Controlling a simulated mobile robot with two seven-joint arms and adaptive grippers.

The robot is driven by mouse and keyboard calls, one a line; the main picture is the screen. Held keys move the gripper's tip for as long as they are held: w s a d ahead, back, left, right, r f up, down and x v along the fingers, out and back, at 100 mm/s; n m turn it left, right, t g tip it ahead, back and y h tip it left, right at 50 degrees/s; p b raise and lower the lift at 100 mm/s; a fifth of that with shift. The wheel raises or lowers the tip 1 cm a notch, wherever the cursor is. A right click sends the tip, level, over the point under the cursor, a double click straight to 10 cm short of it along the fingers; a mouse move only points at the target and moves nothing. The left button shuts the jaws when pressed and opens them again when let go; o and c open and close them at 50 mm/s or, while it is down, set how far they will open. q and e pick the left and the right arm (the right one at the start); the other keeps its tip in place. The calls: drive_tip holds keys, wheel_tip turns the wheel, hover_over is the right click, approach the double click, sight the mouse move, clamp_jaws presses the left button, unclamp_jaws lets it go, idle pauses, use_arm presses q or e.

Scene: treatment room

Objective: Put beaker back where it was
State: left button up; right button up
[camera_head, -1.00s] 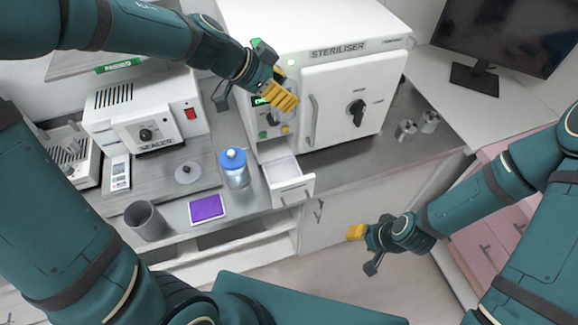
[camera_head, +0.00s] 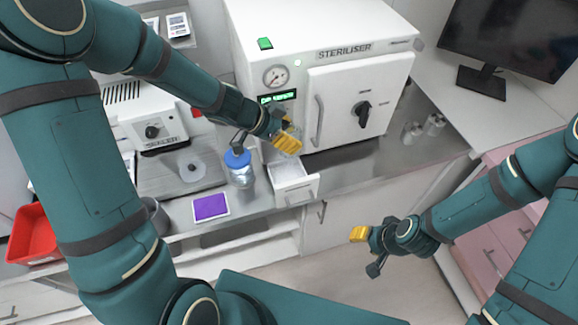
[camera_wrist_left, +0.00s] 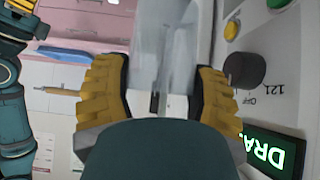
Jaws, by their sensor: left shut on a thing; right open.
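My left gripper (camera_head: 287,138) is shut in front of the steriliser (camera_head: 355,30), just above its small open drawer (camera_head: 293,183). In the left wrist view its yellow fingers (camera_wrist_left: 161,95) stand on either side of a clear, greyish thing (camera_wrist_left: 165,45) that looks like the glass beaker. Only part of it shows. In the head view the fingers hide most of it. My right gripper (camera_head: 366,250) is open and empty over the floor, apart from the counter.
A blue-lidded jar (camera_head: 240,170) stands left of the drawer. A purple-screened tablet (camera_head: 211,207) lies on the counter edge. The sealer (camera_head: 150,130) is behind my left arm. A grey cup (camera_head: 157,214) is partly hidden by it. A red tray (camera_head: 33,235) is at far left.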

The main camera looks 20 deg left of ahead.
use_arm(q)
wheel_tip(320, 180, down, 4)
drive_tip(key=shift+f, duration=0.1)
drive_tip(key=shift+f+b, duration=2.7)
drive_tip(key=shift+f, duration=2.2)
drive_tip(key=shift+f, duration=0.1)
drive_tip(key=shift+f, duration=0.15)
drive_tip(key=o, duration=1.2)
